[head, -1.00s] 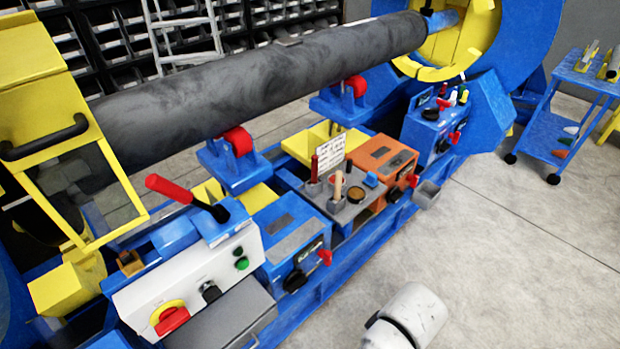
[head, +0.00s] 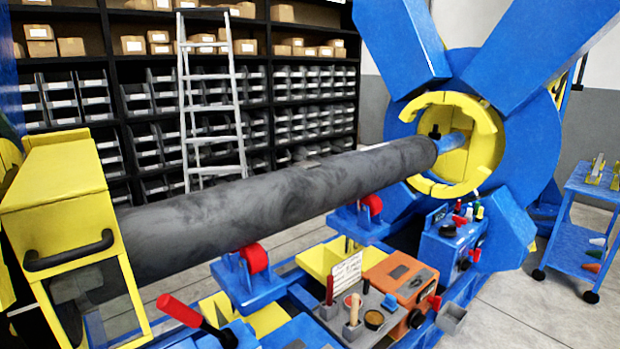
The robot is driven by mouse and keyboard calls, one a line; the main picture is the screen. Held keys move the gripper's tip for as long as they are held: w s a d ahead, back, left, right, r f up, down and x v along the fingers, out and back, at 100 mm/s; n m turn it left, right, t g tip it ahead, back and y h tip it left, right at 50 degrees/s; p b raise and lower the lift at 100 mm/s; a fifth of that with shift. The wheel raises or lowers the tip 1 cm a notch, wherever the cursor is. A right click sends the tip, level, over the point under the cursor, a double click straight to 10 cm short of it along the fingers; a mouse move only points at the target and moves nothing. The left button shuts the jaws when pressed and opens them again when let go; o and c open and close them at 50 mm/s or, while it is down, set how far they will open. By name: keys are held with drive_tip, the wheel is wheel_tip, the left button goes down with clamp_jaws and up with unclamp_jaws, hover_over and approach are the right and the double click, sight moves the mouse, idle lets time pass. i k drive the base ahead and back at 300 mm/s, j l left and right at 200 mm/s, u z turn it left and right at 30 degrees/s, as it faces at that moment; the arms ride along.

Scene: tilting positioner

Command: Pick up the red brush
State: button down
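A slim red-handled tool (head: 329,290), which may be the red brush, stands upright in a holder at the left of a grey tool tray (head: 338,329). Its lower end is hidden in the holder, so I cannot tell whether it has bristles. A wooden-handled tool (head: 354,309) stands just to its right. An orange-red item (head: 591,267) lies on the lower shelf of the blue trolley at the right, too small to identify. My gripper is not in view.
A long dark cylinder (head: 270,205) on red rollers (head: 254,258) spans the scene behind the tray. A red lever (head: 180,311) juts up at the lower left. An orange box (head: 400,279) adjoins the tray. The blue trolley (head: 573,240) stands right, with open floor before it.

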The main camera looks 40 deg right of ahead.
sight(329, 304)
drive_tip(key=z, duration=0.35)
drive_tip(key=i+j+z, duration=0.15)
drive_tip(key=i+z, duration=0.2)
drive_tip(key=i+j+z, duration=0.2)
drive_tip(key=z, duration=0.15)
